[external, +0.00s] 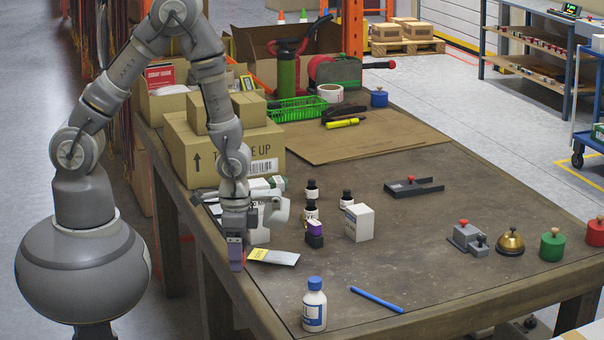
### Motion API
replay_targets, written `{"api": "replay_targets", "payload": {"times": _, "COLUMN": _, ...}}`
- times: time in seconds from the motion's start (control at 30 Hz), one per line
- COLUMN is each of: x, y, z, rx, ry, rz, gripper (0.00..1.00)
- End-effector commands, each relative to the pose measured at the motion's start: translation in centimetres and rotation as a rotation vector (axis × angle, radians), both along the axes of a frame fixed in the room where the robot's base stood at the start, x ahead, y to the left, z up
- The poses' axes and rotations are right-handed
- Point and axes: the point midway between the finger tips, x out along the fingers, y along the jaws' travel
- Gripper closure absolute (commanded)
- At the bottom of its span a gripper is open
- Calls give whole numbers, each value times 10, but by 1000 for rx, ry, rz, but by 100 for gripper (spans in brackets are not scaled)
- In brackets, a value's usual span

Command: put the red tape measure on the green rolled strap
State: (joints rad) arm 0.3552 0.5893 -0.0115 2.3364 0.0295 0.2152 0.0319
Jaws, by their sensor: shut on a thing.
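My gripper (236,262) points down near the left edge of the table, beside a white and yellow card. It is shut on a small purple thing (236,250), mostly hidden by the fingers. I cannot make out a clear red tape measure or green rolled strap. A round red piece with a knob (595,234) stands at the far right edge, cut by the picture. My gripper is far to the left of both.
A white bottle with a blue cap (314,308) and a blue pen (377,299) are at the front. Cartons (225,150) rise behind my gripper.

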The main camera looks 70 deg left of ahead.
Motion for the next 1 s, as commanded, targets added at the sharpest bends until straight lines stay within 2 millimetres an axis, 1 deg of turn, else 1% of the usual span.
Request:
{"api": "replay_targets", "payload": {"times": 0.17, "x": -1, "y": 0, "z": 2, "rx": 0, "ry": -1, "rz": 0, "gripper": 73}}
{"api": "replay_targets", "payload": {"times": 0.27, "x": 0, "y": 0, "z": 15, "rx": -2, "ry": -4, "rz": 0, "gripper": 73}}
{"api": "replay_targets", "payload": {"times": 0.37, "x": 1, "y": 0, "z": 40, "rx": -3, "ry": -6, "rz": 0, "gripper": 73}}
{"api": "replay_targets", "payload": {"times": 0.53, "x": 1, "y": 0, "z": 87, "rx": -2, "ry": -8, "rz": 1, "gripper": 73}}
{"api": "replay_targets", "payload": {"times": 0.8, "x": 0, "y": 0, "z": 142, "rx": -1, "ry": -5, "rz": -1, "gripper": 73}}
{"api": "replay_targets", "payload": {"times": 1.0, "x": 32, "y": 27, "z": 142, "rx": -1, "ry": 1, "rz": 49, "gripper": 73}}
